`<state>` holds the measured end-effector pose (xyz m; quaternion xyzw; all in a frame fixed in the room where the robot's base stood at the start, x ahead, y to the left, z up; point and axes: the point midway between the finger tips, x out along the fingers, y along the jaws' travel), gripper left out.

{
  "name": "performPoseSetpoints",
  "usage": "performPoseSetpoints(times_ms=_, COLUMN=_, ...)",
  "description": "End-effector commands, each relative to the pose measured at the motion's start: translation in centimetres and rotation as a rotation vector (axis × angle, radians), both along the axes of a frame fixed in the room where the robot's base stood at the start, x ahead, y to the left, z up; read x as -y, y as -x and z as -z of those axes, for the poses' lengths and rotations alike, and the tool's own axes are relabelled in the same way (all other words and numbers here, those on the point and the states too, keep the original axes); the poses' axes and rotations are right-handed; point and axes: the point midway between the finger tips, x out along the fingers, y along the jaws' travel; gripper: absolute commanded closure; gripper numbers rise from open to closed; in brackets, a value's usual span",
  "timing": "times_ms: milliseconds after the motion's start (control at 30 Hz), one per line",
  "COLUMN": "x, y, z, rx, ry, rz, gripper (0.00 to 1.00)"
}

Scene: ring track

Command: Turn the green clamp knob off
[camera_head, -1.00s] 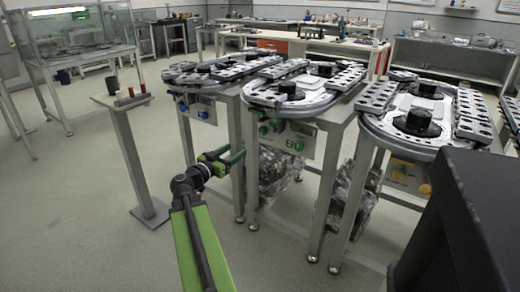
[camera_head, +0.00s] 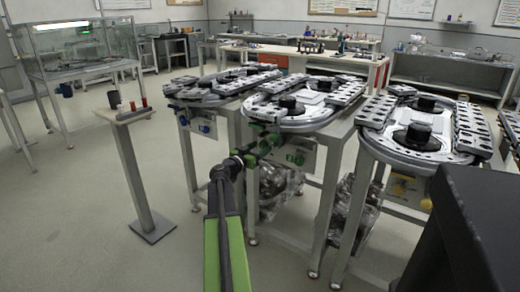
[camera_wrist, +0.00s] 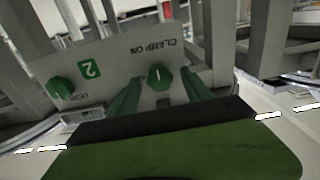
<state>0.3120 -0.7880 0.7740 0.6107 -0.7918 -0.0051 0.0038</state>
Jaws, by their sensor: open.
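The green clamp knob (camera_wrist: 158,77) shows on a grey panel in the wrist view, beside upside-down lettering that reads CLAMP ON. A short white mark on its face stands upright in the picture. My gripper (camera_wrist: 161,92) is open, with one green finger on each side of the knob in the picture. A gap shows on both sides; I cannot tell how far the fingertips are from the panel. In the head view my gripper (camera_head: 258,146) is at the left part of the middle station's panel (camera_head: 309,157) and partly covers the knob there.
A second green knob (camera_wrist: 61,88) and a green label with a 2 (camera_wrist: 90,68) share the panel. Ring-track tables stand left (camera_head: 214,88) and right (camera_head: 450,158) of the middle one (camera_head: 318,120). A small post table (camera_head: 121,115) stands at left, with open floor around it.

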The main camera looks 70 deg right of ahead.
Motion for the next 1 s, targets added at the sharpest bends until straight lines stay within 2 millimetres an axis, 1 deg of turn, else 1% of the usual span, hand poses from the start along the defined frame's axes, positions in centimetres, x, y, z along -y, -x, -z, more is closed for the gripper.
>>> performPoseSetpoints(times_ms=100, x=0.49, y=0.10, z=0.00, rx=0.000, ry=0.000, rz=-0.001, gripper=0.43)
performPoseSetpoints(times_ms=300, x=0.48, y=0.16, z=0.00, rx=0.000, ry=0.000, rz=0.000, gripper=0.43)
performPoseSetpoints(times_ms=333, x=0.48, y=0.16, z=0.00, rx=0.000, ry=0.000, rz=0.000, gripper=0.44)
performPoseSetpoints(times_ms=700, x=0.48, y=0.18, z=0.00, rx=0.000, ry=0.000, rz=0.000, gripper=0.92)
performPoseSetpoints(times_ms=767, x=0.48, y=0.19, z=0.00, rx=0.000, ry=0.000, rz=0.000, gripper=1.00)
performPoseSetpoints(times_ms=833, x=0.16, y=0.17, z=0.00, rx=0.000, ry=0.000, rz=0.000, gripper=1.00)
performPoseSetpoints(times_ms=1000, x=0.42, y=0.17, z=0.02, rx=-0.012, ry=-0.003, rz=0.000, gripper=1.00)
